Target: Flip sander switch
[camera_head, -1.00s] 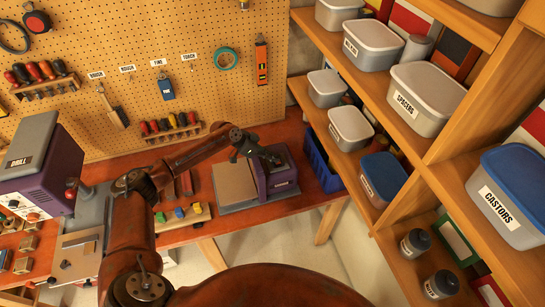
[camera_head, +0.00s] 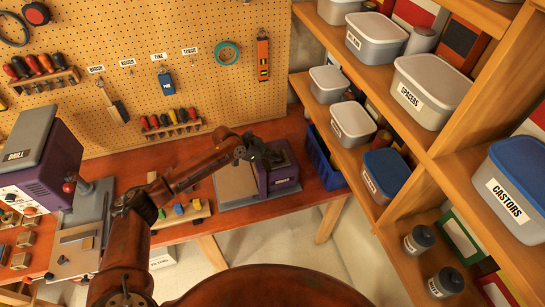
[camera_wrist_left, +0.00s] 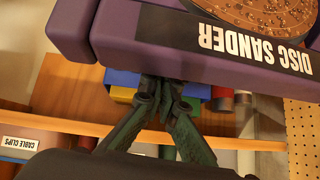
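The disc sander (camera_head: 282,181) is a purple machine with a grey base on the orange workbench in the head view. In the left wrist view its purple body (camera_wrist_left: 200,62) fills the top, with an upside-down "DISC SANDER" label and a brown disc (camera_wrist_left: 265,14) at upper right. My left gripper (camera_head: 272,158) is over the top of the sander in the head view. In the wrist view its dark green fingers (camera_wrist_left: 162,88) come together at the tips beside the purple body, with nothing seen between them. I cannot tell whether they touch it. No switch can be made out. My right gripper is out of view.
A blue bin (camera_head: 325,160) stands close right of the sander. Shelves with labelled boxes, such as the castors box (camera_head: 512,200), fill the right side. The drill (camera_head: 40,165) stands at far left. A pegboard (camera_head: 180,90) with tools is behind.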

